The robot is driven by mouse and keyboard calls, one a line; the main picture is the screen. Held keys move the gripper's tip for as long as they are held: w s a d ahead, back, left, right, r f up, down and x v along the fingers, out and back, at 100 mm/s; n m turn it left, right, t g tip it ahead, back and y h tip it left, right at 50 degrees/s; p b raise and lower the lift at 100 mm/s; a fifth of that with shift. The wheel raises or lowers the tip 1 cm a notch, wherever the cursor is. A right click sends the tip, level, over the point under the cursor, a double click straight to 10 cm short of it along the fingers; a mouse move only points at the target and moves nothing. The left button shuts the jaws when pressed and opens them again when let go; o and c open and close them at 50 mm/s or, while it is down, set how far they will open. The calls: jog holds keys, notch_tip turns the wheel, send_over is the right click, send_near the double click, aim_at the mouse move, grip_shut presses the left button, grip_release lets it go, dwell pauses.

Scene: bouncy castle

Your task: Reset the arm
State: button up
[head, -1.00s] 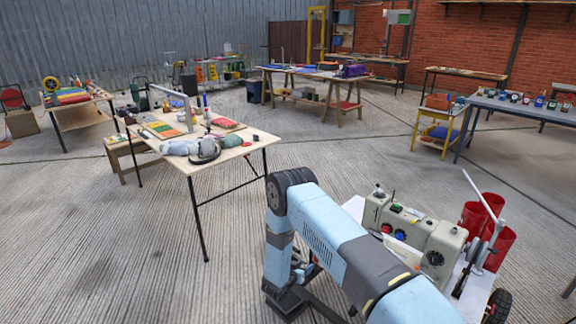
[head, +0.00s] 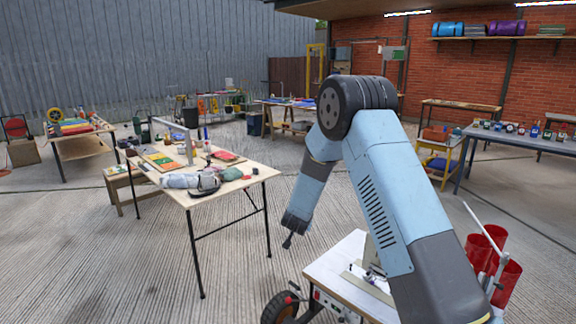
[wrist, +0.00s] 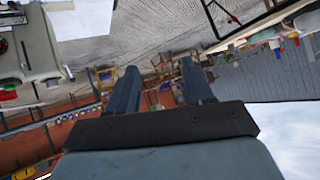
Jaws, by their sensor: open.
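My arm stands raised in the head view, its elbow high and its far section hanging down toward the lower left. In the wrist view my gripper (wrist: 160,84) has its two dark fingers well apart, with nothing between them. In the head view the arm's end (head: 289,237) shows only as a small dark tip over open ground, between the wooden table and the white-topped cart. The wrist view is tilted nearly upside down, with sky at the lower right. A beige machine (wrist: 38,42) shows at its upper left, apart from the fingers.
A wooden table (head: 250,178) with tools stands left of the arm. The white-topped cart (head: 328,268) is below my arm, with red cylinders (head: 506,278) at right. A grey-blue table (head: 520,140) stands farther right. Ribbed ground at front left is clear.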

jog(key=s+d+r+n+g+y, duration=0.1)
jog(key=s+d+r, duration=0.2)
jog(key=s+r, duration=0.45)
jog(key=s+d+r+n+y, duration=0.15)
jog(key=s+r, duration=0.25)
jog(key=r, duration=0.7)
jog(key=s+d+r+g+y, duration=0.1)
jog(key=s+d+r, duration=0.2)
jog(key=s+r, duration=0.45)
jog(key=s+d+r+g+h, duration=0.1)
jog(key=s+d, duration=0.3)
jog(key=s, duration=0.6)
jog(key=s+d+r+g, duration=0.1)
jog(key=s+d+r, duration=0.2)
jog(key=s, duration=0.8)
jog(key=s+d+r+g+h, duration=0.1)
jog(key=s+d, duration=0.4)
jog(key=s, duration=0.5)
jog(key=shift+s+r+n+h, duration=0.35)
jog(key=shift+r+n, duration=0.1)
jog(key=shift+r, duration=0.4)
